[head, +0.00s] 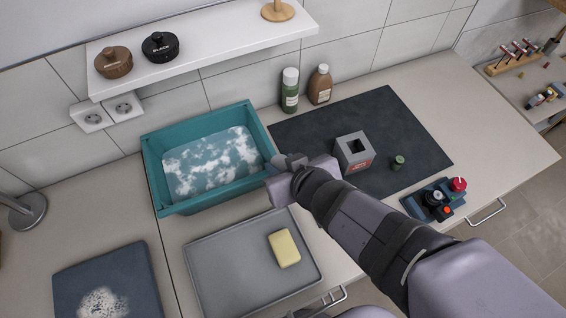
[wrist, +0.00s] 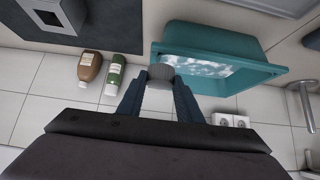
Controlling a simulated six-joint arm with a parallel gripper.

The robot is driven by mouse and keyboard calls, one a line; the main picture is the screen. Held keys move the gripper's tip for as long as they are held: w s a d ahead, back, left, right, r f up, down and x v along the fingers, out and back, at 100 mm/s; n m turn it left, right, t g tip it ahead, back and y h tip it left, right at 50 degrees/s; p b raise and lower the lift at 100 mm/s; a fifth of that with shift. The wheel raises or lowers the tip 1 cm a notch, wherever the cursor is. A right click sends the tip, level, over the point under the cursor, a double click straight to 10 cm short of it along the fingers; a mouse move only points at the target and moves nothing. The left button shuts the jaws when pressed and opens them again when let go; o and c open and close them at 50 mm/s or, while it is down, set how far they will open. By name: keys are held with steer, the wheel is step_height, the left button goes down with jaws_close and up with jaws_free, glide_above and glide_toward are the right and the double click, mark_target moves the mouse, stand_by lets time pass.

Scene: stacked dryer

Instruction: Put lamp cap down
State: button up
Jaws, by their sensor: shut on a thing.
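My gripper (head: 285,164) is at the right edge of the teal tub in the head view. In the wrist view my gripper (wrist: 160,84) is shut, with a small rounded grey lamp cap (wrist: 160,75) between its fingertips. The cap appears held in the air near the tub's rim. In the head view the fingertips and the cap are small and partly hidden by my wrist, so I cannot tell their exact height.
The teal tub (head: 155,168) holds foamy water. A grey tray (head: 215,270) with a yellow sponge (head: 284,248) is in front. A dark mat (head: 300,133) at right bears a grey square box (head: 354,154) and a green cylinder (head: 398,162). Green (head: 290,90) and brown (head: 319,86) bottles stand behind.

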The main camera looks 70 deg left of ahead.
steer(key=shift+w, duration=0.1)
steer(key=w+a+f+m+t+p, duration=0.1)
steer(key=w+a+f+m, duration=0.1)
steer(key=w, duration=1.4)
steer(key=w+a+f+m+t, duration=0.1)
steer(key=w+t, duration=0.1)
steer(key=w, duration=1.5)
steer(key=w+d+f+m, duration=0.2)
steer(key=w+d+f, duration=0.2)
steer(key=w+d, duration=0.6)
steer(key=shift+t+h, duration=0.4)
steer(key=shift+w+a+f, duration=0.35)
steer(key=shift+w+f, duration=0.05)
steer(key=shift+f, duration=1.3)
steer(key=shift+w+a+f, duration=0.3)
steer(key=shift+w+f, duration=0.05)
steer(key=shift+f, duration=1.4)
steer(key=shift+w+a+f, duration=0.35)
steer(key=shift+w+f, duration=0.05)
steer(key=shift+f, duration=1.3)
